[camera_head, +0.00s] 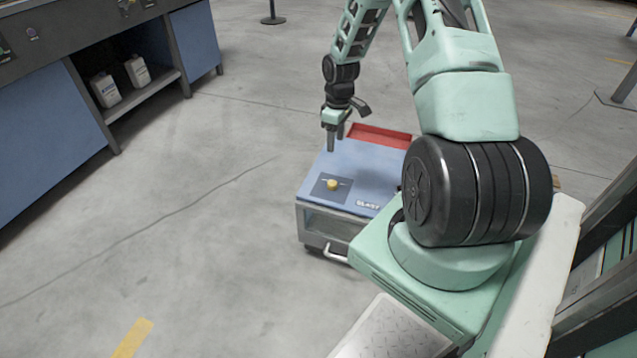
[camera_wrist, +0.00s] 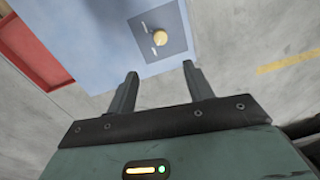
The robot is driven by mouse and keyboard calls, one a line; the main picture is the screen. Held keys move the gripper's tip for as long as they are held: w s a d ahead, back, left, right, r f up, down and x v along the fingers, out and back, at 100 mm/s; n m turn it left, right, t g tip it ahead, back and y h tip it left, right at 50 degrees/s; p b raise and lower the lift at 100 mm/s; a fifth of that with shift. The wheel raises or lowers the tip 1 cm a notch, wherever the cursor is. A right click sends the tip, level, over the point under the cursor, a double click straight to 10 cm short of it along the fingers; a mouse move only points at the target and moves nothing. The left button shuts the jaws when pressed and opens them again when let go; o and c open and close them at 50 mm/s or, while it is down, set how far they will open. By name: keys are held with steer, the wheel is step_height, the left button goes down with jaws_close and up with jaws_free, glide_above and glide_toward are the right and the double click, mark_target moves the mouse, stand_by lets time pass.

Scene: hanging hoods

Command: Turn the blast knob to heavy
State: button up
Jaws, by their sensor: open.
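The blast knob (camera_head: 332,184) is a small yellow knob on a dark square plate (camera_head: 322,191) on top of a blue cabinet (camera_head: 362,180) marked BLAST. In the wrist view the knob (camera_wrist: 160,37) and its plate lie beyond my fingertips, near the top of the picture. Pale markings beside the knob are too small to read. My gripper (camera_head: 332,140) hangs above the cabinet's back part, behind the knob in the head view. In the wrist view my gripper (camera_wrist: 160,70) is open, with nothing between its fingers and apart from the knob.
A red tray (camera_head: 380,136) sits at the cabinet's back edge. A handle (camera_head: 326,252) sticks out at its front. A blue bench (camera_head: 40,125) with two white jugs (camera_head: 122,82) on its shelf stands at the left. The floor between bench and cabinet is clear.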

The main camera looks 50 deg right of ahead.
mark_target(333, 183)
steer(key=f+b, duration=0.1)
steer(key=f, duration=0.4)
steer(key=f+b, duration=0.2)
steer(key=f, duration=0.4)
steer(key=a+f+b, duration=0.1)
steer(key=f, duration=0.4)
steer(key=shift+s+f+b, duration=0.15)
steer(key=shift+f+b, duration=0.15)
steer(key=c, duration=1)
